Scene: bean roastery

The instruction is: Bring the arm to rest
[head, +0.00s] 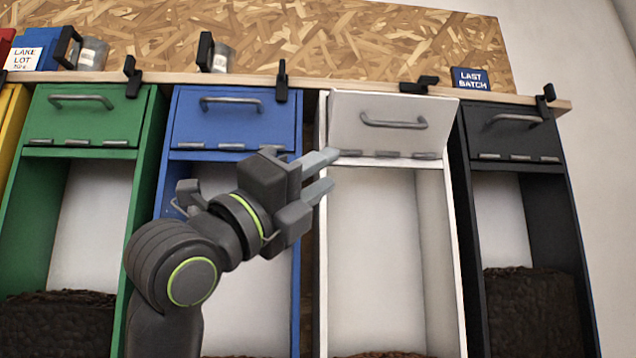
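My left arm rises from the bottom left of the head view, in front of the blue bin (229,121). Its gripper (328,173) points right, with two pale grey fingers parted and nothing between them. The fingertips overlap the left edge of the white bin (455,270) in the picture; I cannot tell whether they touch it. The white bin's flap (385,140) is tilted slightly out at its top, with a grey bar handle. My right gripper is out of view.
A green bin (80,112) stands left and a black bin (513,135) right, both holding dark contents. A wooden shelf (340,83) above carries black clips, metal cups (221,57), a "LAST BATCH" sign (471,79) and a "LAKE LOT" sign (28,52).

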